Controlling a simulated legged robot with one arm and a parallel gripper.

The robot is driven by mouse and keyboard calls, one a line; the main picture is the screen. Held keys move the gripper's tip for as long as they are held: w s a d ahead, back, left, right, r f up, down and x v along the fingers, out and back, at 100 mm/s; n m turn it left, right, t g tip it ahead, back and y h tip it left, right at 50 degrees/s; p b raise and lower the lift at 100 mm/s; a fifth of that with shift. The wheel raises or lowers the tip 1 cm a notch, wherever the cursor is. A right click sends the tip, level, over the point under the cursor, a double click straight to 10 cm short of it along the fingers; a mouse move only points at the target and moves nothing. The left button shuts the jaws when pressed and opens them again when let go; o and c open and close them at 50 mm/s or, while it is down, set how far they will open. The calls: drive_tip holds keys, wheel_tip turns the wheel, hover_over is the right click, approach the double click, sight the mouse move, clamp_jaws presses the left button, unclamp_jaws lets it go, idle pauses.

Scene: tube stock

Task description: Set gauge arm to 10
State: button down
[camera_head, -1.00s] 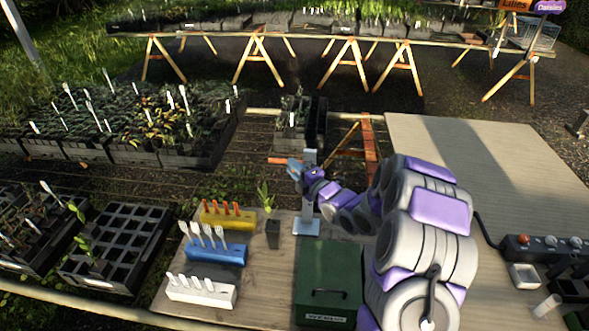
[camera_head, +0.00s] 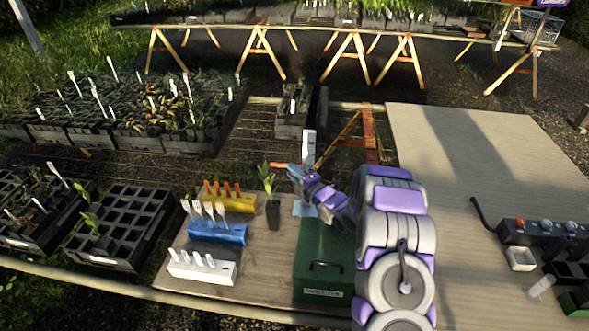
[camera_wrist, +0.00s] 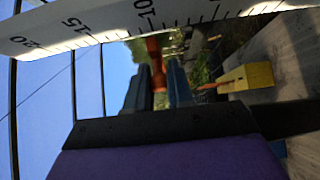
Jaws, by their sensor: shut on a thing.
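The gauge is an upright pale post (camera_head: 309,148) with a white scale, standing on a flat base at the back edge of the bench. Its orange arm (camera_head: 281,165) sticks out to the left, partway down the post. My gripper (camera_head: 294,172) is at the post, shut on this arm. In the wrist view the orange arm (camera_wrist: 155,62) shows between my two dark fingers (camera_wrist: 160,88). The scale (camera_wrist: 110,25) crosses the top with 20, 15 and 10 readable. The 10 lies close to the arm; exact alignment cannot be told.
A dark green box (camera_head: 323,265) stands just in front of the post. A potted seedling (camera_head: 270,205) and yellow (camera_head: 232,202), blue (camera_head: 218,233) and white (camera_head: 202,267) label holders stand left.

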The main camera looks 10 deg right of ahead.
drive_tip(key=c, duration=1)
unclamp_jaws()
drive_tip(key=p+v, duration=0.2)
drive_tip(key=v, duration=1.5)
drive_tip(key=shift+s+d+p, duration=0.15)
drive_tip(key=shift+s+p, duration=0.05)
drive_tip(key=shift+p, duration=0.1)
drive_tip(key=shift+w, duration=0.1)
